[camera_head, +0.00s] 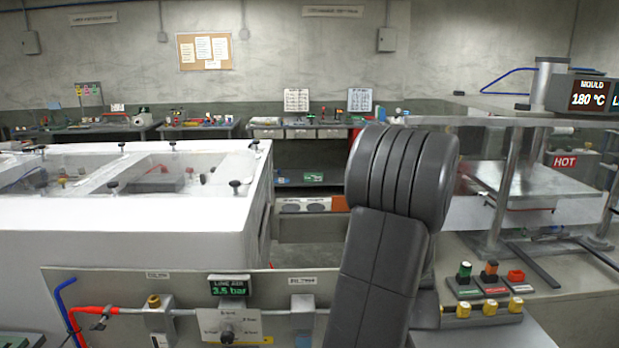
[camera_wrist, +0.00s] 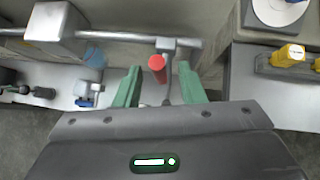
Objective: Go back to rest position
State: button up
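My gripper (camera_wrist: 160,72) shows in the wrist view with its two green fingers spread apart and nothing pinched between them. A red handle (camera_wrist: 157,63) on a pipe fitting appears in the gap between the fingertips. I cannot tell whether it is level with the tips or beyond them. Clear space shows on both sides of it. In the head view my dark arm stands in the middle and hides part of the panel and bench behind it. The gripper itself is not visible there.
A metal pipe (camera_wrist: 120,37) and a yellow-topped block (camera_wrist: 289,54) lie near the gripper. In the head view, a panel with a pressure display (camera_head: 230,285), a white enclosure (camera_head: 120,222) and a hot press (camera_head: 530,183) surround my arm.

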jog(key=shift+x, duration=1.4)
jog(key=shift+r, duration=0.1)
